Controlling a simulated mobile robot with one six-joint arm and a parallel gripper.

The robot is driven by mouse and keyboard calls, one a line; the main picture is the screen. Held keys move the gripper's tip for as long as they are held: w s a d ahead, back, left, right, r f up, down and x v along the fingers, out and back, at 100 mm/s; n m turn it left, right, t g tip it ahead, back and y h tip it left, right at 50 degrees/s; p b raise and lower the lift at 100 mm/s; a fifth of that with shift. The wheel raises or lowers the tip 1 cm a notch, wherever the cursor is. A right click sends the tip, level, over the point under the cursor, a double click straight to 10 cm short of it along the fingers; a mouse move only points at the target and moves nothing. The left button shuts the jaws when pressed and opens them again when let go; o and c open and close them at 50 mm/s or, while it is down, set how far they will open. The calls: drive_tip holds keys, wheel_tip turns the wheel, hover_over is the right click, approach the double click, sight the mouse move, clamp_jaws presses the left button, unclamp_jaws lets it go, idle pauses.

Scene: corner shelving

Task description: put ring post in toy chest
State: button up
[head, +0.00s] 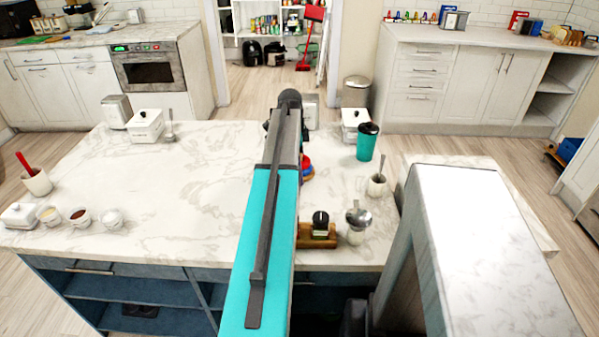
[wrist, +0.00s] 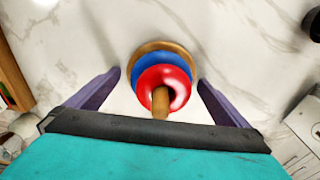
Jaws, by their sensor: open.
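The ring post stands on the marble island top, with red, blue and tan rings around a wooden post (wrist: 160,100). In the head view only a red and blue sliver of the ring post (head: 307,167) shows beside my arm, which hides the rest. My gripper (wrist: 159,79) is open, with its two purple fingers apart on either side of the ring post. The post points up toward my palm; I cannot tell whether the fingers touch the rings. I cannot make out a toy chest in either view.
A teal cup (head: 367,142), a small cup with a spoon (head: 376,186) and a jar on a wooden tray (head: 320,226) stand right of my arm. A white lidded box (head: 146,125) is at the back left. The island's middle left is clear.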

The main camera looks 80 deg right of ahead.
idle(0.4)
drive_tip(key=c, duration=1.2)
drive_tip(key=shift+r, duration=0.15)
drive_tip(key=shift+r+b, duration=0.3)
drive_tip(key=shift+r, duration=1.15)
drive_tip(key=shift+a+r, duration=0.15)
drive_tip(key=shift+r, duration=0.05)
drive_tip(key=a, duration=0.5)
drive_tip(key=w+a+r+b, duration=0.1)
drive_tip(key=a, duration=0.4)
drive_tip(key=w+a, duration=0.1)
drive_tip(key=a, duration=0.4)
drive_tip(key=shift+w+a+r+b, duration=0.2)
drive_tip(key=shift+w+a+b, duration=0.05)
drive_tip(key=shift+b, duration=0.05)
